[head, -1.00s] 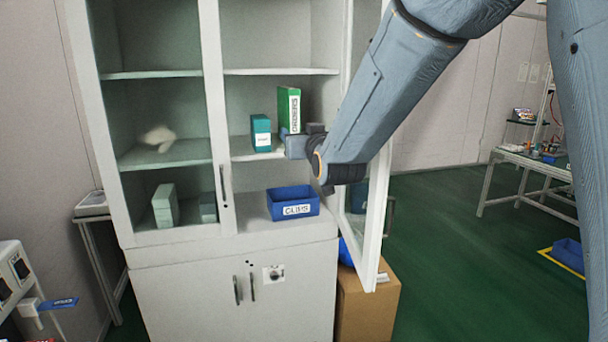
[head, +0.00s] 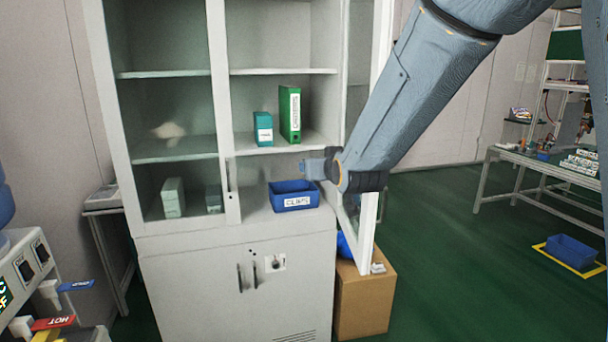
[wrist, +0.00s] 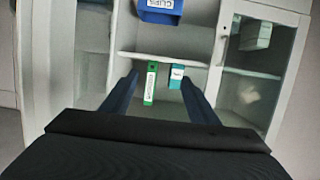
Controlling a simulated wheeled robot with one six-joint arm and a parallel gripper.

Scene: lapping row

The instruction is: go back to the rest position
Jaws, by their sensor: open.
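My gripper (head: 314,169) is in front of the cabinet's open right side, just above and right of the blue CLIPS bin in the head view. In the wrist view my gripper (wrist: 158,92) has its two fingers spread apart with nothing held between them. My blue-grey arm comes in from the upper right of the head view. A green binder (head: 290,114) and a teal box (head: 262,129) stand upright on the middle shelf. The binder (wrist: 150,83) and the teal box (wrist: 177,77) also show beyond the fingers in the wrist view, apart from them.
The blue CLIPS bin (head: 294,196) sits on the lower shelf. The open glass door (head: 366,225) stands right of the cabinet, close to my arm. A cardboard box (head: 364,298) is on the floor below it.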

